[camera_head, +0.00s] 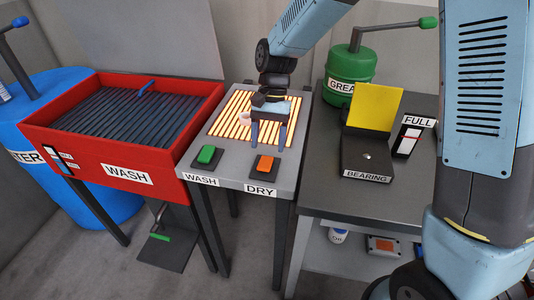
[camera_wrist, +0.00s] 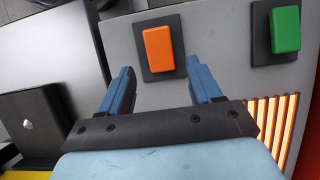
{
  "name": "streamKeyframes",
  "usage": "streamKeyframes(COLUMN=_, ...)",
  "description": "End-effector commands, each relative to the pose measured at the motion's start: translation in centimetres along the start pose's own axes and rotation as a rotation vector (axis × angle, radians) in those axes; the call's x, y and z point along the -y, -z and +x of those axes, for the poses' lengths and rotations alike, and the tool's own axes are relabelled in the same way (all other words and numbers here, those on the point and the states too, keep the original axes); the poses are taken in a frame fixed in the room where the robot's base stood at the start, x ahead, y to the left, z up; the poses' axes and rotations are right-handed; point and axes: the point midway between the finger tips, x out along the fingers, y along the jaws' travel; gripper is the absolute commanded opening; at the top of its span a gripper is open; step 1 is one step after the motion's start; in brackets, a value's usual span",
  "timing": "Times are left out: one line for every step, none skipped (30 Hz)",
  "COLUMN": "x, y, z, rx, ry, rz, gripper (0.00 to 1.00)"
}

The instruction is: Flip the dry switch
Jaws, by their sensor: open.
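The orange dry switch (camera_head: 265,164) sits on a black plate at the front right of the grey table, above a "DRY" label. It is also in the wrist view (camera_wrist: 158,48), just beyond my fingertips and between their lines. The green wash switch (camera_head: 206,154) is to its left, above a "WASH" label; in the wrist view it is at the upper right (camera_wrist: 286,29). My gripper (camera_head: 268,146) points down over the table behind the orange switch. In the wrist view my gripper (camera_wrist: 157,82) is open with nothing between its fingers. I cannot tell whether it touches the table.
A glowing heater grate (camera_head: 222,123) lies behind the switches. A red wash basin (camera_head: 170,163) stands at the left. On the dark right table (camera_head: 330,185) are a black bearing box with a yellow lid (camera_head: 373,112), a "FULL" gauge and a green grease can (camera_head: 347,78).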

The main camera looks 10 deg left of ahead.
Motion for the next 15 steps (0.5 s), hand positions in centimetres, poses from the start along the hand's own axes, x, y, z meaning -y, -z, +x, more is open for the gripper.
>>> streamKeyframes(x=0.0, y=-0.1, z=0.9, rx=0.002, ry=-0.002, rz=0.000, gripper=0.64)
streamKeyframes(x=0.0, y=-0.1, z=1.3, rx=0.002, ry=-0.002, rz=0.000, gripper=0.64)
streamKeyframes(x=0.0, y=0.0, z=1.8, rx=0.002, ry=-0.001, rz=0.000, gripper=0.64)
streamKeyframes(x=0.0, y=0.0, z=2.2, rx=0.002, ry=-0.001, rz=0.000, gripper=0.64)
streamKeyframes(x=0.0, y=0.0, z=2.6, rx=0.003, ry=-0.001, rz=0.000, gripper=0.64)
streamKeyframes(x=0.0, y=0.0, z=2.9, rx=0.001, ry=0.000, rz=0.000, gripper=0.64)
streamKeyframes(x=0.0, y=0.0, z=3.2, rx=0.001, ry=0.000, rz=0.000, gripper=0.64)
streamKeyframes(x=0.0, y=0.0, z=3.4, rx=0.001, ry=0.000, rz=0.000, gripper=0.64)
streamKeyframes(x=0.0, y=0.0, z=3.6, rx=0.001, ry=0.000, rz=0.000, gripper=0.64)
streamKeyframes(x=0.0, y=0.0, z=3.8, rx=0.000, ry=0.000, rz=0.000, gripper=0.64)
streamKeyframes(x=0.0, y=0.0, z=3.9, rx=0.000, ry=0.001, rz=0.000, gripper=0.64)
streamKeyframes(x=0.0, y=0.0, z=4.0, rx=0.000, ry=0.001, rz=0.000, gripper=0.64)
streamKeyframes(x=0.0, y=0.0, z=4.1, rx=0.000, ry=0.001, rz=0.000, gripper=0.64)
streamKeyframes(x=0.0, y=0.0, z=4.1, rx=0.000, ry=0.001, rz=0.000, gripper=0.64)
streamKeyframes(x=0.0, y=0.0, z=4.1, rx=-0.001, ry=0.001, rz=0.000, gripper=0.64)
